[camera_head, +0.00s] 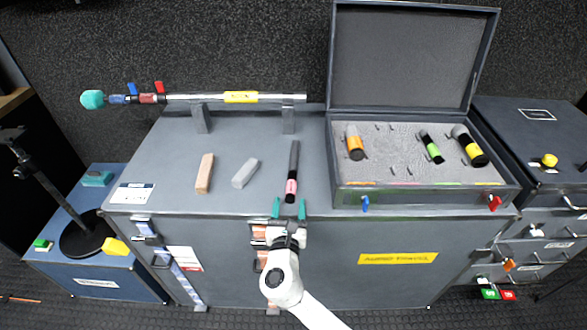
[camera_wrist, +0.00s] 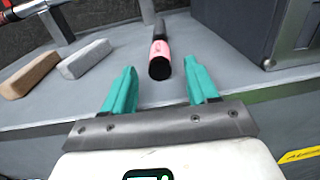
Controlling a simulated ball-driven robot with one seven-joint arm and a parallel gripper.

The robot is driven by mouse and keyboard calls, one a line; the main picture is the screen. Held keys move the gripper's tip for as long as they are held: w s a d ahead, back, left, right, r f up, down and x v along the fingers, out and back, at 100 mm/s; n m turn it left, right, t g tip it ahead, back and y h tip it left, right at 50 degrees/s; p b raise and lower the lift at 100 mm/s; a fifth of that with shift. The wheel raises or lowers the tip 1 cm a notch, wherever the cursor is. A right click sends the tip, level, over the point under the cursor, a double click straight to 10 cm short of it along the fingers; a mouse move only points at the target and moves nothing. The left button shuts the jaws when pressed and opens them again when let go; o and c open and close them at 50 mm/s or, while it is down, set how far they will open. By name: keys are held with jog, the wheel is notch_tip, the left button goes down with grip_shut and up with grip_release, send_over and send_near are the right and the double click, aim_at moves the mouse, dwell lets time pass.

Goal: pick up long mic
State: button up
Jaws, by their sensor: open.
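A long black mic with a pink band (camera_head: 292,172) lies on the grey case top, its banded end towards the front edge. In the wrist view the mic (camera_wrist: 160,50) lies ahead of the fingertips, roughly centred between them, its dark round end facing me. My gripper (camera_head: 289,209) is open and empty at the front edge of the case top, just short of the mic's near end. Its two teal fingers also show in the wrist view (camera_wrist: 160,88). They look apart from the mic.
A tan block (camera_head: 205,173) and a grey block (camera_head: 245,173) lie left of the mic. Behind, a silver pole (camera_head: 200,97) rests on two stands. An open foam-lined case (camera_head: 425,197) with three shorter mics stands close on the right.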

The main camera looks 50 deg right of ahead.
aim_at(290, 199)
jog(key=x, duration=0.3)
jog(key=shift+w+d, duration=0.1)
jog(key=shift+r, duration=0.1)
grip_shut()
dwell(0.3)
